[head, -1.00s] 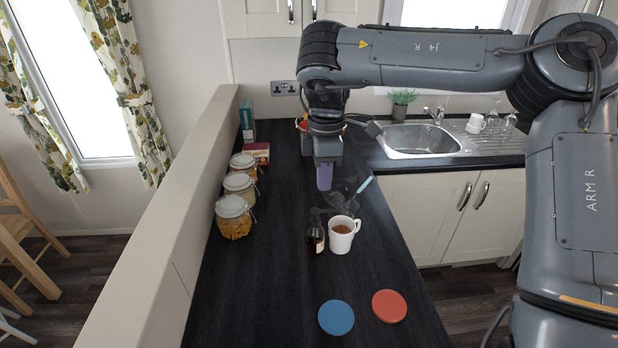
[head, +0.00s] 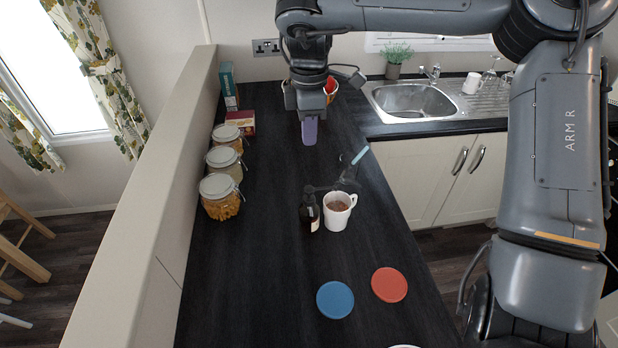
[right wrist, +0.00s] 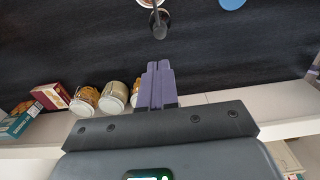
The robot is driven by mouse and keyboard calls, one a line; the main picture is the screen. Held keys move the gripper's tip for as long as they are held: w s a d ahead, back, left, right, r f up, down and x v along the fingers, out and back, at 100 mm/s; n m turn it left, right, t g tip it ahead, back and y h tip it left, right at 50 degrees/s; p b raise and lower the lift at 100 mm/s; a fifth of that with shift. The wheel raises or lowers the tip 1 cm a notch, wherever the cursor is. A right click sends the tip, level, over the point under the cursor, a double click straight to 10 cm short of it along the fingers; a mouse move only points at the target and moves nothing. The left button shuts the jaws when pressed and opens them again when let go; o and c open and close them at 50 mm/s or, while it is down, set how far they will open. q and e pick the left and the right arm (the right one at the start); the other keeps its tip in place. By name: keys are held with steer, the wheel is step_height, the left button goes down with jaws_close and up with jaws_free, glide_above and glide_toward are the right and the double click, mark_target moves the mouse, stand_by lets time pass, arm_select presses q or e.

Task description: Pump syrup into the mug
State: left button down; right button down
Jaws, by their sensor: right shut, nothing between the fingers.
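A white mug (head: 338,222) with brown liquid in it stands upright on the dark worktop, its handle to the right. A dark syrup bottle (head: 308,213) with a pale label and a black pump top stands just left of it. In the right wrist view the bottle (right wrist: 160,20) shows from above at the top edge, with part of the mug beside it cut off by the frame. My right gripper (head: 309,141), with purple fingers, is shut and empty above the worktop, behind and apart from the bottle; its fingers (right wrist: 158,68) also show closed together.
Several lidded jars (head: 221,195) line the left ledge, with boxes (head: 240,122) behind. A clear item with a light blue handle (head: 360,155) lies behind the mug. A blue coaster (head: 335,300) and a red coaster (head: 389,285) lie in front. The sink (head: 412,104) is back right.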

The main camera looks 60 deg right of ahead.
mark_target(309, 188)
step_height(309, 188, down, 14)
steer(key=p, duration=0.3)
steer(key=shift+r, duration=0.15)
stand_by(0.4)
step_height(309, 188, down, 2)
steer(key=shift+f+b, duration=0.2)
steer(key=shift+b, duration=1.05)
steer(key=shift+d+r, duration=0.1)
